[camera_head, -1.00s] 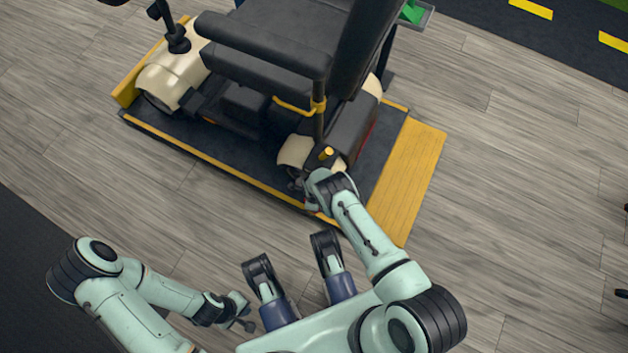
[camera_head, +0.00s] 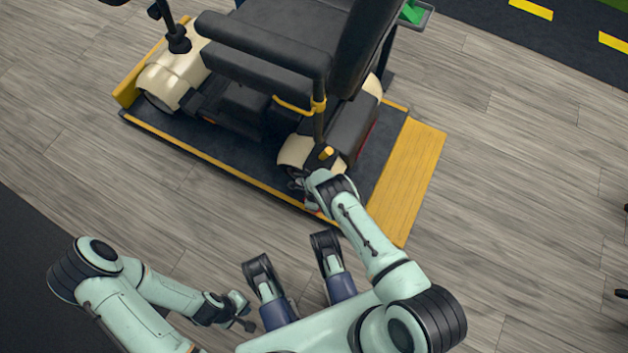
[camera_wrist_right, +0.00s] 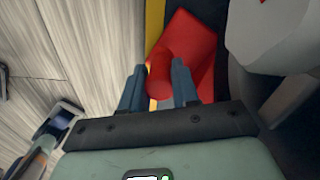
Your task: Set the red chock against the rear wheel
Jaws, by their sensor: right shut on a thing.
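The red chock (camera_wrist_right: 192,48) shows in the right wrist view, with its round red handle between the two fingers of my right gripper (camera_wrist_right: 158,88). My right gripper is shut on it, low beside the scooter's rear end. In the head view my right wrist mostly hides the chock. The scooter's rear cream fender (camera_head: 293,150) is just beyond the gripper and also shows in the right wrist view (camera_wrist_right: 268,35). The rear wheel is mostly hidden, and I cannot tell whether the chock touches it. My left gripper (camera_head: 245,314) looks open and empty, away from the scooter.
The scooter's black seat (camera_head: 270,35) and armrest overhang the rear area. The scooter stands on a dark platform with yellow edges (camera_head: 215,165) and a yellow ramp (camera_head: 408,185) at right.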

